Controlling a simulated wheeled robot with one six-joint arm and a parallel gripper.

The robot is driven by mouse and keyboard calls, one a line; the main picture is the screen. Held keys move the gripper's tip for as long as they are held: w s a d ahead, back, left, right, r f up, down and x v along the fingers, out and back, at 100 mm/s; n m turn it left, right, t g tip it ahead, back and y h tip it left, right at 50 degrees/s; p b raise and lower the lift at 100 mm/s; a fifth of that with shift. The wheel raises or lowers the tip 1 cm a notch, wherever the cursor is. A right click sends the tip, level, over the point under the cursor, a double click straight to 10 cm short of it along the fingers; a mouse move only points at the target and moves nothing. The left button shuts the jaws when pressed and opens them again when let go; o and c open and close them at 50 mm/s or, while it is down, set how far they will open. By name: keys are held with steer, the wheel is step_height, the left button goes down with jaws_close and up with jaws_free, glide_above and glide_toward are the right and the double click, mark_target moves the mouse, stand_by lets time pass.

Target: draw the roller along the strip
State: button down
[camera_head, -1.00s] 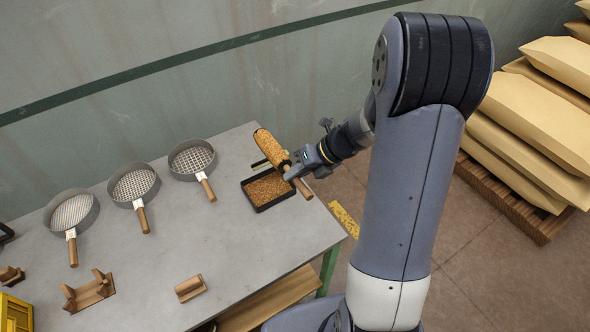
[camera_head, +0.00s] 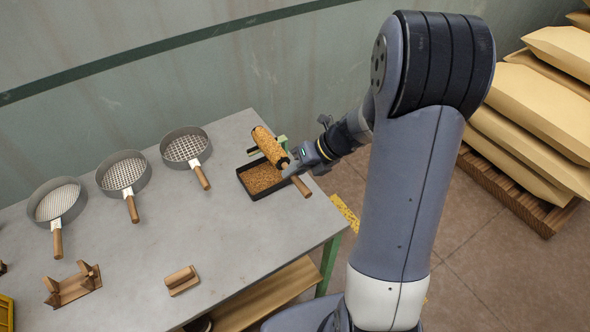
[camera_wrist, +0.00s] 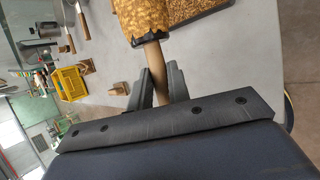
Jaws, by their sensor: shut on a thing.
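The roller (camera_head: 270,146) is a thick cylinder with a golden-brown speckled surface and a wooden handle (camera_head: 301,187). My gripper (camera_head: 292,169) is shut on the handle, just below the cylinder. In the wrist view the handle (camera_wrist: 153,56) runs between the two fingers of my gripper (camera_wrist: 160,82), and the cylinder (camera_wrist: 147,18) is cut off at the top edge. The roller is over the back right side of a black tray (camera_head: 262,195) filled with brown grains; I cannot tell whether they touch. A yellow speckled strip (camera_head: 345,213) shows beyond the table's right edge, partly hidden.
The grey table (camera_head: 215,225) holds several round sieves (camera_head: 122,172), a wooden stand (camera_head: 72,286) and a small wooden block (camera_head: 182,280). A yellow crate (camera_wrist: 71,83) shows in the wrist view. Stacked sacks (camera_head: 530,135) lie on a pallet at right. The table's middle is clear.

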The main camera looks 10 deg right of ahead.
mark_target(278, 146)
steer(key=shift+f, duration=0.4)
stand_by(0.4)
steer(key=shift+w+a+r+p, duration=0.1)
steer(key=shift+w+a+p, duration=0.1)
steer(key=shift+w+p, duration=0.35)
steer(key=shift+w+a+r+p, duration=0.1)
steer(key=shift+w+a+p, duration=0.1)
steer(key=shift+w, duration=0.55)
steer(key=shift+w+a+f+p, duration=0.1)
steer(key=shift+w+a+p, duration=0.4)
steer(key=shift+w, duration=0.65)
steer(key=shift+w+a+f+p, duration=0.1)
steer(key=shift+w+a+p, duration=0.15)
steer(key=shift+w+p, duration=0.65)
steer(key=shift+w+a+p, duration=0.4)
steer(key=shift+w, duration=0.95)
steer(key=shift+s+d+p, duration=0.1)
steer(key=shift+s+d, duration=0.4)
steer(key=shift+s, duration=1.1)
steer(key=shift+s+d+p, duration=0.1)
steer(key=shift+s+d, duration=0.45)
steer(key=shift+s, duration=1)
steer(key=shift+s+d+p, duration=0.1)
steer(key=shift+s+d, duration=0.4)
steer(key=shift+s, duration=1.1)
steer(key=shift+r, duration=0.1)
step_height(278, 146, up, 3)
steer(key=p, duration=0.2)
steer(key=shift+p, duration=0.4)
steer(key=shift+r, duration=1.9)
